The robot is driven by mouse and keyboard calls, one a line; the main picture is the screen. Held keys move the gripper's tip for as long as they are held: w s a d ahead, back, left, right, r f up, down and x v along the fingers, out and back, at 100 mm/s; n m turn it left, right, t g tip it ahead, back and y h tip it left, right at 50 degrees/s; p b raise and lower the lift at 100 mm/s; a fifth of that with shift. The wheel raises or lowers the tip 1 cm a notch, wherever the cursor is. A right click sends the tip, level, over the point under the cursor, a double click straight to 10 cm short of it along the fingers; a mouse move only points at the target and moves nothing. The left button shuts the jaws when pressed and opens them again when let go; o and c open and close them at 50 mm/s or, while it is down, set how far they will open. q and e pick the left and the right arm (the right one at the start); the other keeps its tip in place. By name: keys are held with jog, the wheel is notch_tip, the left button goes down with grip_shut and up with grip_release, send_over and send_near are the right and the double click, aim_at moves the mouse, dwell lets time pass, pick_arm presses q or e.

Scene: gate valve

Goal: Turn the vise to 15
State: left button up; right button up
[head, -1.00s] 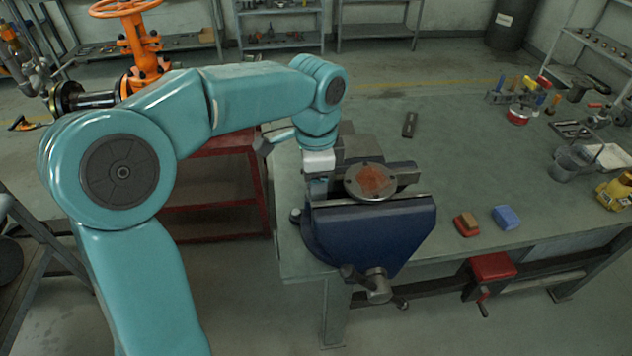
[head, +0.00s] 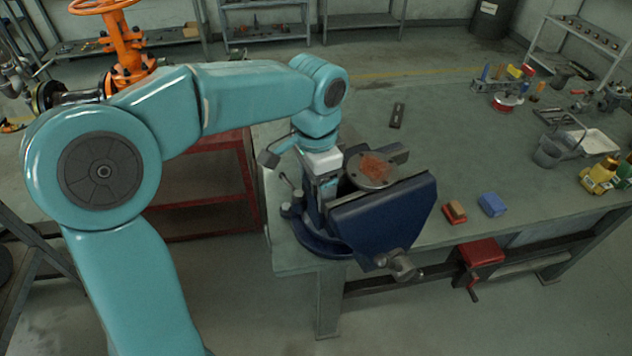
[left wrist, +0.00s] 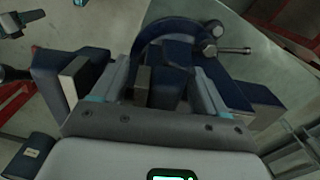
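The blue vise (head: 388,222) stands at the near left corner of the workbench (head: 450,150), turned at an angle to the bench edge. A round metal flange (head: 372,170) with a rusty top sits at its jaws. My left gripper (head: 328,195) points down at the vise's left side. In the left wrist view, the left gripper's fingers (left wrist: 160,82) are wide apart, on either side of a blue part of the vise (left wrist: 172,88). I cannot tell whether they touch it. No angle marks are readable. My right gripper is out of view.
A red-brown block (head: 455,212) and a blue block (head: 492,204) lie right of the vise. A dark flat bar (head: 397,115) lies behind it. Tools and containers crowd the bench's far right. A red shelf (head: 205,180) stands left of the bench.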

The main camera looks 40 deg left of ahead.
pick_arm(q)
jog(key=shift+r, duration=0.1)
notch_tip(320, 180, up, 16)
jog(key=p, duration=0.3)
jog(key=shift+s, duration=0.1)
dwell(0.5)
